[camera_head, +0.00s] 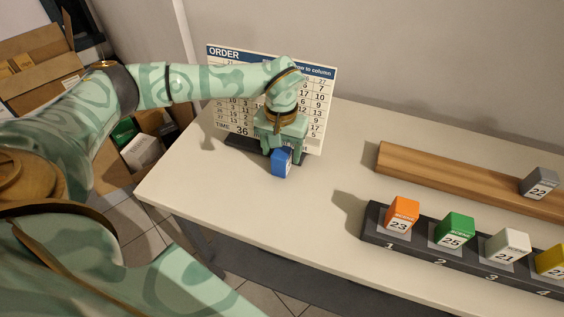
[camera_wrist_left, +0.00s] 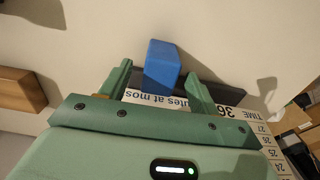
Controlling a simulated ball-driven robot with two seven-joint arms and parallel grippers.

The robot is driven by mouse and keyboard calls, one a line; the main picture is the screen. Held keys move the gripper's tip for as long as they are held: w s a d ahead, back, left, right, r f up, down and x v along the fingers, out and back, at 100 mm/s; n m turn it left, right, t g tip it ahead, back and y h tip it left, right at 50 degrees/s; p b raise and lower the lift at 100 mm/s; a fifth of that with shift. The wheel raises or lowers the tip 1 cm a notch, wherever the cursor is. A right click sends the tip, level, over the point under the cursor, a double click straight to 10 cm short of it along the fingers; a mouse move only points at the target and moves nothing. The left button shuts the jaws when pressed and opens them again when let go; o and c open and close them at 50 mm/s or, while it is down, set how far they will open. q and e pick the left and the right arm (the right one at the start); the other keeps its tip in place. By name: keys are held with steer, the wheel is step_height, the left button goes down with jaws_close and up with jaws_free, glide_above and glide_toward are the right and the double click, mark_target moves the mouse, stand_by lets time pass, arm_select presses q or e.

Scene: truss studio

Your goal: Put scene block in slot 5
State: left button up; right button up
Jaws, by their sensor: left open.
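A blue block (camera_head: 281,163) stands on the table in front of the order board. My left gripper (camera_head: 282,154) is over it from above, with its open fingers on either side of the block. In the left wrist view the blue block (camera_wrist_left: 162,66) shows between the two fingers (camera_wrist_left: 160,82), and I cannot tell whether they touch it. The dark numbered rack (camera_head: 376,237) is at the lower right, with slot numbers 1 to 4 showing. It holds orange block 23 (camera_head: 402,213), green block 25 (camera_head: 454,229), white block 21 (camera_head: 507,245) and a yellow block (camera_head: 551,261). Slot 5 is outside the view.
The order board (camera_head: 318,98) stands close behind my left gripper on a dark base (camera_head: 240,143). A wooden rail (camera_head: 440,170) behind the rack carries grey block 22 (camera_head: 541,183). The table (camera_head: 225,190) is clear between the blue block and the rack. Cardboard boxes (camera_head: 35,45) stand at the left.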

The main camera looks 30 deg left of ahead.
arm_select(q)
steer(key=shift+f, duration=0.95)
steer(key=c, duration=1.2)
steer(key=shift+r, duration=0.1)
